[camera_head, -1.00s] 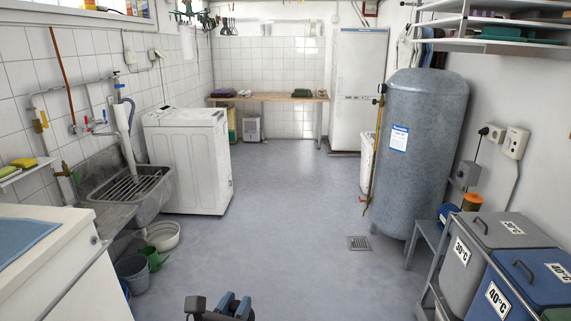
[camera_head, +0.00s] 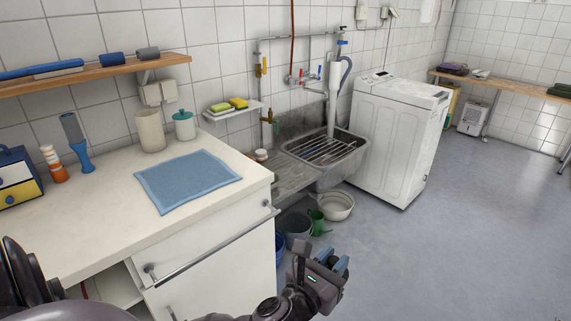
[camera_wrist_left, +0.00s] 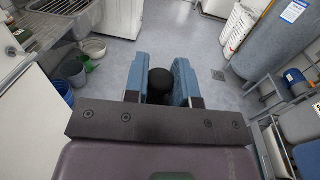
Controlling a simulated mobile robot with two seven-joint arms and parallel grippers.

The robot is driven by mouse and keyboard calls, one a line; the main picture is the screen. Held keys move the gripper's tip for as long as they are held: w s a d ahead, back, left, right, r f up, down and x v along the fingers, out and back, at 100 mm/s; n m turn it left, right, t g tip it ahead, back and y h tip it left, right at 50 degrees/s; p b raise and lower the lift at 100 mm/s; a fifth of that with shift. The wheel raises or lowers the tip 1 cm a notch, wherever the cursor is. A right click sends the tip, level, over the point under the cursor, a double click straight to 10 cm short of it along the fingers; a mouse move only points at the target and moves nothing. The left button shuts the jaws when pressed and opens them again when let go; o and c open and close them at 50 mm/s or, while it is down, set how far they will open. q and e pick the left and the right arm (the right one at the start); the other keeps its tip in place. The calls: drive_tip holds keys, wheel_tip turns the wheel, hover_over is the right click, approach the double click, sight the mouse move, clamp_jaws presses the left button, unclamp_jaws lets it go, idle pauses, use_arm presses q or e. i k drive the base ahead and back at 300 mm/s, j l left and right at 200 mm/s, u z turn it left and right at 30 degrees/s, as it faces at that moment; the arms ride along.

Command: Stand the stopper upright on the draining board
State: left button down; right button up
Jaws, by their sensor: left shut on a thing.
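The stopper (camera_wrist_left: 160,72) shows as a black rounded thing between the two blue fingers in the left wrist view. My left gripper (camera_head: 333,263) is shut on it, and it also shows in the left wrist view (camera_wrist_left: 160,84). The stopper's lower part is hidden by the gripper. In the head view I cannot make the stopper out. The grey draining board (camera_head: 288,177) lies between the white counter and the sink (camera_head: 350,163). My left gripper is in front of and to the right of the board, apart from it. My right gripper is not in view.
The counter (camera_head: 100,225) with a blue cloth (camera_head: 187,180) stands left of the draining board. A small pot (camera_head: 261,155) stands by the board's back corner. A bucket (camera_head: 297,227), green can (camera_head: 319,222) and basin (camera_head: 336,205) are on the floor below. Floor to the right is clear.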

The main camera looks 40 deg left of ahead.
sight(284, 169)
drive_tip(key=i+l+u, duration=0.2)
drive_tip(key=i, duration=0.9)
drive_tip(key=i+l+u, duration=0.1)
drive_tip(key=i+u, duration=0.3)
drive_tip(key=i+l+u, duration=0.7)
drive_tip(key=i+u, duration=0.15)
drive_tip(key=i+l+u, duration=0.4)
drive_tip(key=l, duration=0.15)
drive_tip(key=i+l+u, duration=0.25)
drive_tip(key=l+u, duration=0.15)
drive_tip(key=l, duration=0.2)
